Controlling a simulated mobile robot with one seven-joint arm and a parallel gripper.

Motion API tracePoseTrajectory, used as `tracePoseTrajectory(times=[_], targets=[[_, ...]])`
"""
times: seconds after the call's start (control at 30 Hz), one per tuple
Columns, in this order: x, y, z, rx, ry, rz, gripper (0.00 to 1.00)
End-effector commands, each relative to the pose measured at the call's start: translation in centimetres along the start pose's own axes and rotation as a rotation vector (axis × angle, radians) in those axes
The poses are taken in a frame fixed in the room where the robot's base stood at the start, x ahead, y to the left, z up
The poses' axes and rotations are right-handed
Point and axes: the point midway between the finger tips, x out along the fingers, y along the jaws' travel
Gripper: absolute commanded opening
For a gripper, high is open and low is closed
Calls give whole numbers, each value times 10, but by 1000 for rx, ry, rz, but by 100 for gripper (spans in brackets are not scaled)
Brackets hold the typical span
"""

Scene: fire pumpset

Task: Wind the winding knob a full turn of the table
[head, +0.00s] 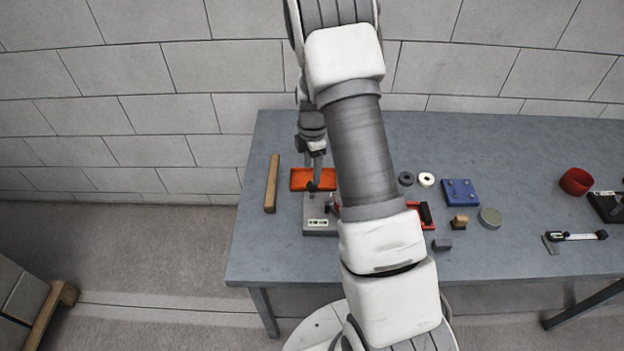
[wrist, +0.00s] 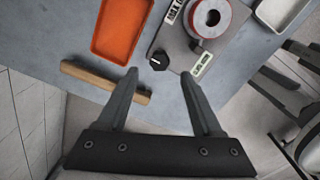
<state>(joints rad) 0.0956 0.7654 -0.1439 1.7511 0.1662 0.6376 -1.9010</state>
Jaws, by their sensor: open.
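The winding knob (wrist: 158,61) is a small black knob with a light mark. It sits on the near left corner of a grey base plate (wrist: 177,40) in the wrist view. The table (wrist: 210,18), a round piece with a red rim and pale top, stands on the same plate. My gripper (wrist: 160,74) is open and empty. Its fingertips show to either side of the knob, slightly short of it in the picture; I cannot tell the height gap. In the head view the base plate (head: 318,229) is partly hidden by my arm.
An orange tray (wrist: 122,28) lies left of the plate, and a wooden bar (wrist: 80,73) lies near the left finger. A white tray (wrist: 284,12) is at right. In the head view, a blue block (head: 460,192) and several small parts lie to the right on the grey workbench (head: 500,140).

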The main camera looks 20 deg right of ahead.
Motion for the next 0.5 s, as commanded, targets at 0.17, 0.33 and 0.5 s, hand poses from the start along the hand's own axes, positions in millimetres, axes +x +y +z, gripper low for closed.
tracePoseTrajectory(times=[0.17,0.33,0.5], targets=[[31,0,0,0,0,-2,67],[48,0,-1,0,1,-1,67],[54,1,0,0,0,1,67]])
